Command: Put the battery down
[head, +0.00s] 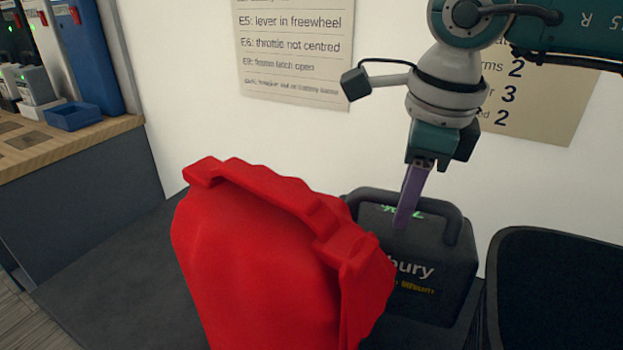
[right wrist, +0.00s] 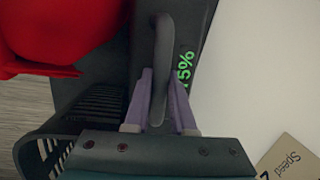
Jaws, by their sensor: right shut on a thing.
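The battery (head: 438,275) is a dark grey case with a top handle, light lettering on its side and a green display on top. It stands upright on or close to the dark surface by the wall; its underside is hidden. My right gripper (head: 402,222) reaches down from above with its purple fingers at the handle. In the right wrist view, the fingers (right wrist: 160,100) are on both sides of the battery's handle (right wrist: 162,60), shut on it. A green percent reading shows beside the handle. My left gripper is not in view.
A red draped thing (head: 265,260) stands just left of the battery and hides part of it. A black basket or seat (head: 555,290) is close on the right. A wooden counter (head: 75,146) with a blue tray (head: 73,116) is at the left. Signs hang on the wall behind.

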